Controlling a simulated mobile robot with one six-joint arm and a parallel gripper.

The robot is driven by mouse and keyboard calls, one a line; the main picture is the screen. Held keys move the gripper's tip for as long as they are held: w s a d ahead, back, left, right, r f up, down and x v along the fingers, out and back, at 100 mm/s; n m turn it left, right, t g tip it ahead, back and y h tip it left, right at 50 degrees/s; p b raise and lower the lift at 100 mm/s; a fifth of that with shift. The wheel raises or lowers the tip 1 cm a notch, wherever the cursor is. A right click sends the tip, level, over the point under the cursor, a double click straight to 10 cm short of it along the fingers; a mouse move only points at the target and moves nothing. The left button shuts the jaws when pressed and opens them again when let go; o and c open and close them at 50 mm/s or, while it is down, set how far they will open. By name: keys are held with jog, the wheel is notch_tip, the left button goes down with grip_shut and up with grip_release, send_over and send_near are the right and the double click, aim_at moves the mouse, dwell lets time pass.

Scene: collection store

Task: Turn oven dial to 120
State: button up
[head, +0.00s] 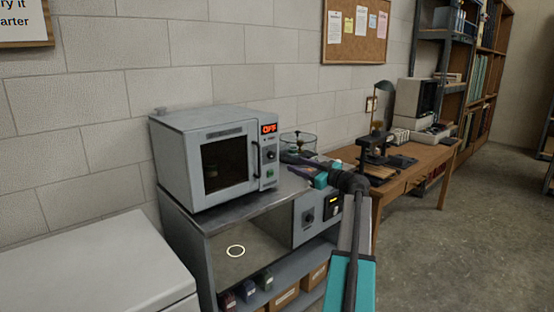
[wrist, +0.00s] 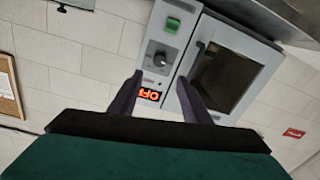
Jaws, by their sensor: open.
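The oven (head: 182,160) is a grey box on a metal bench, with its door closed. Its control panel has a red display (head: 269,128) reading OFF, a round dial (head: 271,155) and a green switch (head: 270,173). My gripper (head: 288,161) is just right of the panel in the head view, open and empty. The wrist view is upside down. There the dial (wrist: 161,59) lies just beyond the open fingertips (wrist: 160,79), roughly between them and apparently not touched. The display (wrist: 149,94) shows between the fingers. The dial's pointer is too small to read.
The door handle (wrist: 196,62) stands close to one fingertip in the wrist view. A glass dish (head: 298,141) sits behind my gripper on the bench (head: 225,212). A wooden table (head: 420,160) with instruments stands to the right. A grey cabinet (head: 90,265) is at front left.

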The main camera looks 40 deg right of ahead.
aim_at(273, 156)
jog(key=w+p, duration=0.2)
jog(key=w, duration=1)
jog(key=shift+w+d, duration=0.1)
jog(key=shift+c, duration=0.2)
jog(key=c, duration=1)
jog(key=shift+a+f, duration=0.1)
jog(key=shift+a, duration=0.1)
jog(key=shift+d, duration=0.1)
